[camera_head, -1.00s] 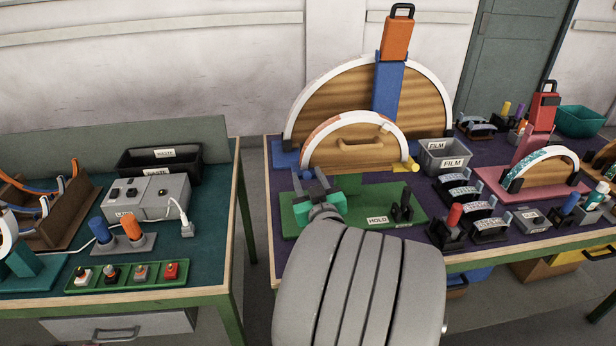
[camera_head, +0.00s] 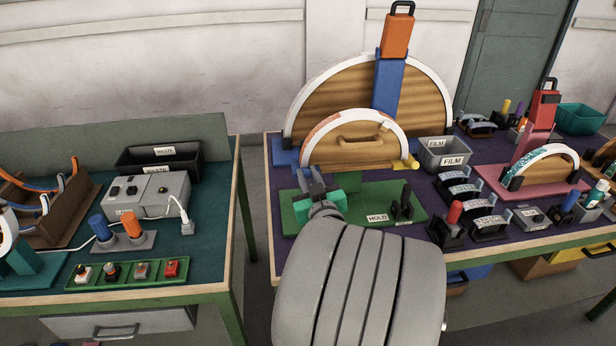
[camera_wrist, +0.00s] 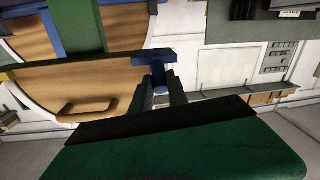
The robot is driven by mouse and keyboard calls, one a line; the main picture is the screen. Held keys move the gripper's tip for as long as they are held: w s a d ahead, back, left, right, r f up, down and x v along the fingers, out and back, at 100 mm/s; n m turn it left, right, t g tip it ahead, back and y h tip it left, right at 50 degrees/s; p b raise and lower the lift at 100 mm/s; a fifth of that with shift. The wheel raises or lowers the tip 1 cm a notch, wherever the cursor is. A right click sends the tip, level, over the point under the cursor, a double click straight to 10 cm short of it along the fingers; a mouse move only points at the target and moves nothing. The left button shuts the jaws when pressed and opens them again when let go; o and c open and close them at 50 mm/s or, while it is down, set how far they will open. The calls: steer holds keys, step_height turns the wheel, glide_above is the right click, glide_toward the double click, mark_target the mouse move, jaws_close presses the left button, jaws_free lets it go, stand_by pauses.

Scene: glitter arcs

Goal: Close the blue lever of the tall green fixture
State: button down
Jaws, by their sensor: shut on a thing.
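A green upright (camera_wrist: 75,25) also shows at the upper left of the wrist view. The blue lever (camera_wrist: 154,60) has a T-shaped end in the wrist view. My gripper (camera_wrist: 158,82) is shut on its narrow part, one dark finger on each side. In the head view my gripper (camera_head: 316,184) is over the left part of the green base, and its fingers and wrist hide much of the lever there.
Behind the fixture stand wooden arches with white rims, the smaller one (camera_head: 350,150) close by. A blue column with an orange block (camera_head: 396,37) rises behind. A gap separates the left table (camera_head: 215,255).

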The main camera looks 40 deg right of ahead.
steer(key=shift+r, duration=0.15)
steer(key=r+g+p, duration=0.1)
steer(key=p, duration=0.3)
steer(key=shift+w+r+y, duration=0.1)
steer(key=shift+r+y, duration=0.05)
steer(key=shift+y, duration=0.15)
steer(key=p, duration=0.3)
steer(key=r+g+y+p, duration=0.1)
steer(key=p, duration=0.1)
steer(key=shift+w+d+r+g+p, duration=0.1)
steer(key=shift+w+d+g+p, duration=0.1)
steer(key=shift+w+g+p, duration=0.15)
steer(key=g+p, duration=0.1)
steer(key=p, duration=0.1)
steer(key=g+y+p, duration=0.1)
steer(key=p, duration=0.2)
steer(key=shift+w+d+r, duration=0.15)
steer(key=shift+w+d, duration=0.15)
steer(key=shift+w+d+m+g+y+p, duration=0.2)
steer(key=shift+m+g+y+p, duration=0.1)
steer(key=shift+g+y+p, duration=0.5)
steer(key=c, duration=1.3)
jaws_free()
